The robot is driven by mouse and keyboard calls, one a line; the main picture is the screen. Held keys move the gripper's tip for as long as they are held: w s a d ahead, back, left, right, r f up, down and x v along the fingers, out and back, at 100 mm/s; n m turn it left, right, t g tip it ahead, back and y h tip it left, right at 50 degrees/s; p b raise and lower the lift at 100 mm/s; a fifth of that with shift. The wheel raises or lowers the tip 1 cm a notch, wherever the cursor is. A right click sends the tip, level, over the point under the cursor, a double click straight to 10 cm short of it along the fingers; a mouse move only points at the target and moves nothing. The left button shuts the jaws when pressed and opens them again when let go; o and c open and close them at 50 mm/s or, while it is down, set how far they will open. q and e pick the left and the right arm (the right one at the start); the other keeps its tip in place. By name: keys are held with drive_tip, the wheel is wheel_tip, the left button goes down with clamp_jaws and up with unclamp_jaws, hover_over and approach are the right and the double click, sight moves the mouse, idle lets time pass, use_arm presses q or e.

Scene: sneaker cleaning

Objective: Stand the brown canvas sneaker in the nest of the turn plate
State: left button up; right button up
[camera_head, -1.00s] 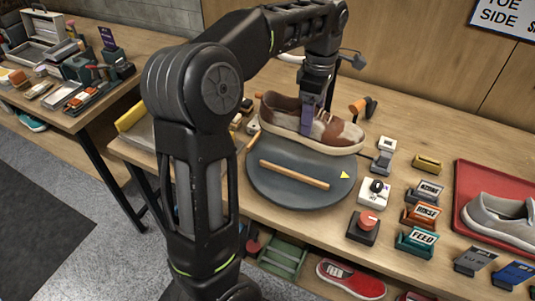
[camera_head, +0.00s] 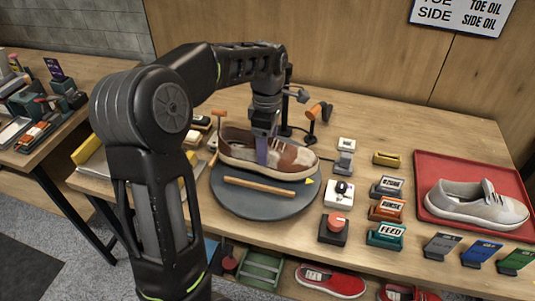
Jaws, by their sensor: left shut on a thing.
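The brown canvas sneaker (camera_head: 236,146) has brown ends, a greyish-white patchy side and a pale sole. My left gripper (camera_head: 266,150) comes down from above and is shut on its near side wall. The shoe is upright, toe to the right, over the back part of the dark round turn plate (camera_head: 240,201). I cannot tell whether its sole touches the plate. A wooden bar (camera_head: 260,186) lies across the plate in front of the shoe, with a yellow pointer (camera_head: 310,182) at the right rim. The nest is not clearly visible. My right gripper is out of view.
Right of the plate stand a switch box (camera_head: 340,193), a red-knobbed box (camera_head: 333,229) and labelled blocks, including a FEED block (camera_head: 387,235). A red tray (camera_head: 430,164) holds a grey shoe (camera_head: 470,203). An orange-headed tool (camera_head: 318,112) stands behind the plate. Red shoes lie on the shelf below.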

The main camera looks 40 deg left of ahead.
use_arm(q)
drive_tip(key=shift+f, duration=1.8)
drive_tip(key=shift+f, duration=0.2)
drive_tip(key=o, duration=1.8)
drive_tip(key=shift+c, duration=0.2)
drive_tip(key=shift+r, duration=0.15)
wheel_tip(320, 180, up, 12)
drive_tip(key=shift+r+p, duration=0.1)
drive_tip(key=shift+p, duration=0.2)
